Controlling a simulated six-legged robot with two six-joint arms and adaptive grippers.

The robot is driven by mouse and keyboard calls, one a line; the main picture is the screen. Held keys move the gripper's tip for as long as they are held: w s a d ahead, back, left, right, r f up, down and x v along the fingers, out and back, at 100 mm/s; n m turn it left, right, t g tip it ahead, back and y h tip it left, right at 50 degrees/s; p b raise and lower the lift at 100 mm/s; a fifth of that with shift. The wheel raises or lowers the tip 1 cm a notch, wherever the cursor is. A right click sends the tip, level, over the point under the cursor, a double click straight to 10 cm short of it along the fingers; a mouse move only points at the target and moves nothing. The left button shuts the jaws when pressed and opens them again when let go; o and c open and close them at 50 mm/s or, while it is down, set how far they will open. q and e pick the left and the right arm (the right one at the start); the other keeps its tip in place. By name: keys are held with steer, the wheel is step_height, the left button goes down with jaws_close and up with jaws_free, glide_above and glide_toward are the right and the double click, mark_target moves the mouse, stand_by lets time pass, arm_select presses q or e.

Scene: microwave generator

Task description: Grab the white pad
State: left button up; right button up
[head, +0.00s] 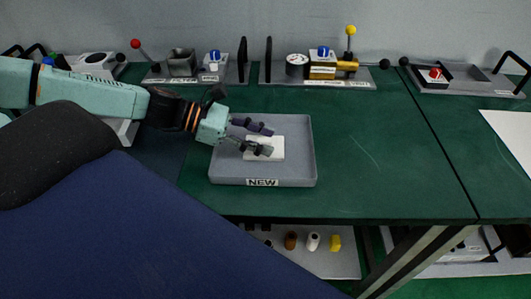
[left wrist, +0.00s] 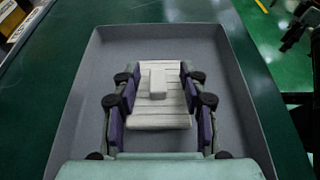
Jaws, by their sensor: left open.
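The white pad (head: 277,149) lies in a grey tray labelled "NEW" (head: 215,172) on the green table. In the left wrist view the pad (left wrist: 160,113) is ribbed, with a small raised block (left wrist: 157,83) on top. My left gripper (head: 262,139) is over the pad in the head view. In the left wrist view its open fingers (left wrist: 158,98) stand on either side of the pad, with narrow gaps. Part of the pad is hidden behind the fingers in the head view. My right gripper is not in view.
Several fixtures stand along the back of the table, including one with a yellow-knobbed lever (head: 350,40) and one with a red-knobbed lever (head: 136,44). A red-button panel (head: 435,76) is at the back right. The table right of the tray is clear.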

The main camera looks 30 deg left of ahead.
arm_select(q)
steer(key=shift+s+a, duration=0.1)
steer(key=shift+w+a+f, duration=0.1)
steer(key=shift+w+f, duration=0.05)
steer(key=shift+w, duration=0.15)
steer(key=shift+s+d, duration=0.15)
steer(key=shift+d, duration=0.05)
steer(key=c, duration=0.4)
steer(key=shift+a, duration=0.15)
jaws_close()
